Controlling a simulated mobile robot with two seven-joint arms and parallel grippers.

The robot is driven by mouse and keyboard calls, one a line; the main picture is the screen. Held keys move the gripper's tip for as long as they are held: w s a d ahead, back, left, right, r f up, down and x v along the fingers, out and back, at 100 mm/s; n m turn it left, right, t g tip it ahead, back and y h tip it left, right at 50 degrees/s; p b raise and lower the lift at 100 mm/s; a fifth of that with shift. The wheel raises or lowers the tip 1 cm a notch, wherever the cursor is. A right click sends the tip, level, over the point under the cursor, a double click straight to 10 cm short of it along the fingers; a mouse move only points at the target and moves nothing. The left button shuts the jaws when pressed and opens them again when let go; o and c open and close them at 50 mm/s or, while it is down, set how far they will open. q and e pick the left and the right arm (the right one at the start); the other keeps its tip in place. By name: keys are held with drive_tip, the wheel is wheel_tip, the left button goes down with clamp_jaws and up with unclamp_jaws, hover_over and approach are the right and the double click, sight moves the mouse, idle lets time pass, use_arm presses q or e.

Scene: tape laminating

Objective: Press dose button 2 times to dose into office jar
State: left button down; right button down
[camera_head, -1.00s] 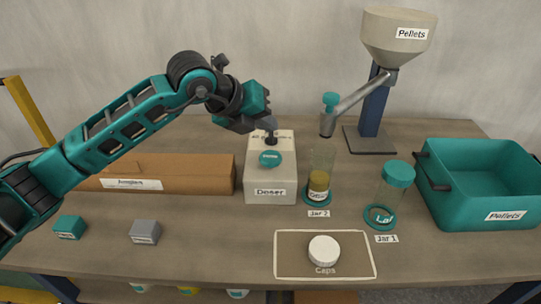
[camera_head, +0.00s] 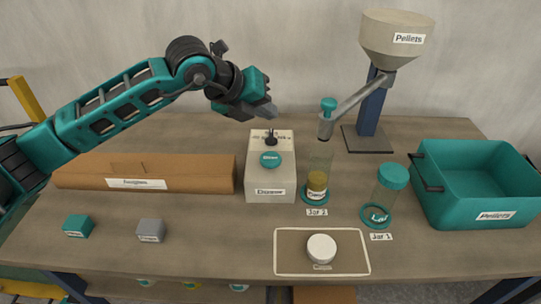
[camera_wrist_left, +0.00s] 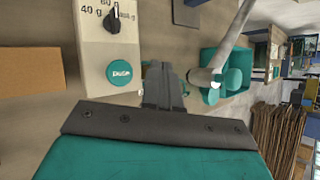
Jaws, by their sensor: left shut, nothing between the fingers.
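The doser (camera_head: 270,185) is a pale box with a round teal dose button (camera_head: 270,159) on its sloped top and a black dial (camera_head: 271,140) behind it. My left gripper (camera_head: 268,111) is shut and empty, above and behind the dial, apart from the box. In the left wrist view the button (camera_wrist_left: 119,72) and dial (camera_wrist_left: 112,18) lie left of the shut fingertips (camera_wrist_left: 161,75). A clear open jar (camera_head: 317,178) with olive-brown contents stands under the spout at the Jar 2 place; its label is too small to read surely. My right gripper is out of view.
A pellet hopper (camera_head: 398,42) with a slanted tube (camera_head: 355,98) stands behind the jar. A teal-capped jar (camera_head: 388,195), a teal Pellets bin (camera_head: 478,180) and a white cap (camera_head: 321,248) are nearby. A cardboard box (camera_head: 150,173) and two small blocks lie left.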

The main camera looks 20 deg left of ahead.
sight(267, 159)
use_arm(q)
drive_tip(key=shift+f, duration=0.15)
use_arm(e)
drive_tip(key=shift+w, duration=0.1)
